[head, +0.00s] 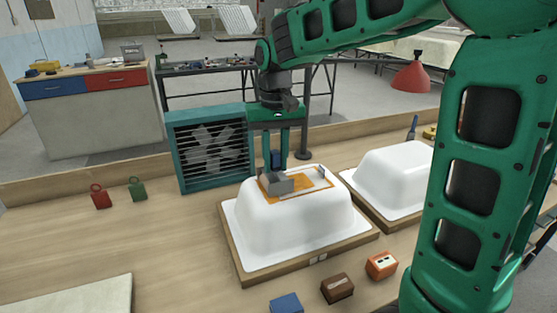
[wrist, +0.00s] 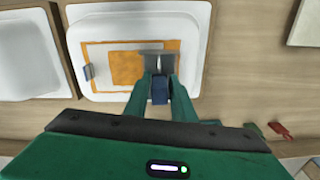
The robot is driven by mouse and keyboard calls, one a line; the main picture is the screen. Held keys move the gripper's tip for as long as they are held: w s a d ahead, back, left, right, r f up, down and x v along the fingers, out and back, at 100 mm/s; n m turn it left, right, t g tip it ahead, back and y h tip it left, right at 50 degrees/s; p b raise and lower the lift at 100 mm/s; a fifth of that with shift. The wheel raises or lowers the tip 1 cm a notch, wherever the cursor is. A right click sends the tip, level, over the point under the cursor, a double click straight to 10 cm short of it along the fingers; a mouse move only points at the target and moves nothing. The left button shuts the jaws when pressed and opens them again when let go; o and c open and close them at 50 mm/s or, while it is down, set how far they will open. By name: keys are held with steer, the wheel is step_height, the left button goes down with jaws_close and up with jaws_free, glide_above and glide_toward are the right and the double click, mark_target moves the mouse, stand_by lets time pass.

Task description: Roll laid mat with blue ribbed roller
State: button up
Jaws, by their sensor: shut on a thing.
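My gripper (head: 279,162) is above the near-centre white bathtub shell (head: 290,222), pointing down. It is shut on the blue handle of the roller (head: 276,160), whose grey head (head: 277,184) is at the left end of the shell's top. In the wrist view, the blue handle (wrist: 160,90) sits between my fingers and the grey head (wrist: 160,61) is beyond it. I cannot make out ribs. An orange mat patch (wrist: 127,68) lies on the shell within an orange outline, next to the head. Whether the head touches the mat is unclear.
A small grey piece (wrist: 88,72) stands at the outline's far end. A second white shell (head: 392,172) is to the right. A teal fan box (head: 210,148) stands behind left. Red (head: 101,197) and green (head: 137,189) weights and several small blocks lie on the bench.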

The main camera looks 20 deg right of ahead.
steer(key=shift+r, duration=3)
steer(key=shift+s, duration=0.15)
